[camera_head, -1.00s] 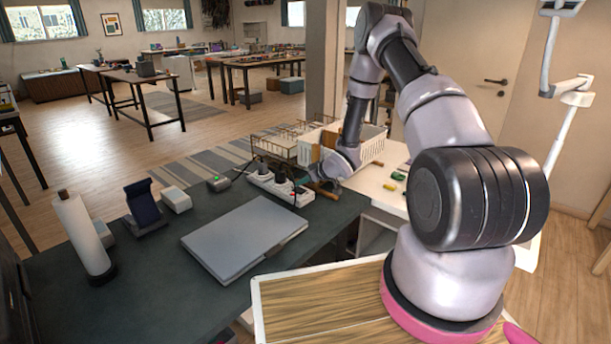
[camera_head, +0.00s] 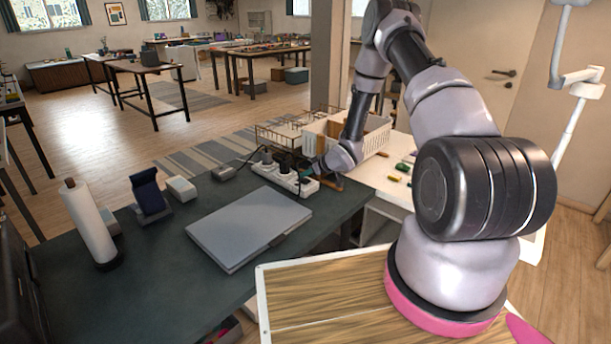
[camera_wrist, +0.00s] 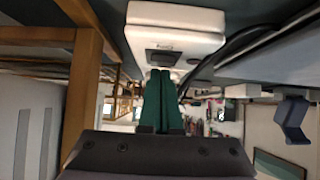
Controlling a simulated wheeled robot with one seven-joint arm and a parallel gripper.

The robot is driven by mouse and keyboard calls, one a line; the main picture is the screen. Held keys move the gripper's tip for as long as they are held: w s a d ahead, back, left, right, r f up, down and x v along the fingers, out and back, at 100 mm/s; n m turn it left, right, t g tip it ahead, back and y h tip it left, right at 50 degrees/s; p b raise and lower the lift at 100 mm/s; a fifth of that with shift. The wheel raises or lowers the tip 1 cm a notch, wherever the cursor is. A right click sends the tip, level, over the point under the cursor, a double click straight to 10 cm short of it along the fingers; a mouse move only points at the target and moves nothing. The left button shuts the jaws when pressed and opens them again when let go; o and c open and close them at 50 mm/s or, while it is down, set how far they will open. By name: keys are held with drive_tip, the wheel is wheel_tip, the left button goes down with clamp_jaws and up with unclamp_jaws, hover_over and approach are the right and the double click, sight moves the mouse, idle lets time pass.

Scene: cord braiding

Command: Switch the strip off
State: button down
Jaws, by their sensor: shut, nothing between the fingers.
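The white power strip (camera_head: 272,176) lies near the back right edge of the dark desk, with black plugs in its left part. Its right end shows no red light now. In the wrist view, the end of the strip (camera_wrist: 190,22) is close ahead, with a dark rocker switch (camera_wrist: 163,57) on it. My gripper (camera_wrist: 159,72) is shut and empty, its two green fingers together with tips just by the switch. I cannot tell whether they touch it. In the head view my gripper (camera_head: 304,174) is at the strip's right end, partly hidden by the wrist.
A closed grey laptop (camera_head: 248,228) lies in front of the strip. A small grey box (camera_head: 223,173) with a cable sits left of it. A phone stand (camera_head: 150,197), white box (camera_head: 182,188) and paper roll (camera_head: 89,222) stand at left. A white basket (camera_head: 375,137) stands behind my wrist.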

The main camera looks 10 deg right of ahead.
drive_tip(key=shift+w+a+r, duration=0.2)
drive_tip(key=shift+w+a, duration=0.1)
drive_tip(key=shift+w, duration=0.15)
drive_tip(key=v, duration=1)
drive_tip(key=shift+s+d+r, duration=0.15)
drive_tip(key=shift+s+r, duration=0.1)
drive_tip(key=shift+r, duration=0.05)
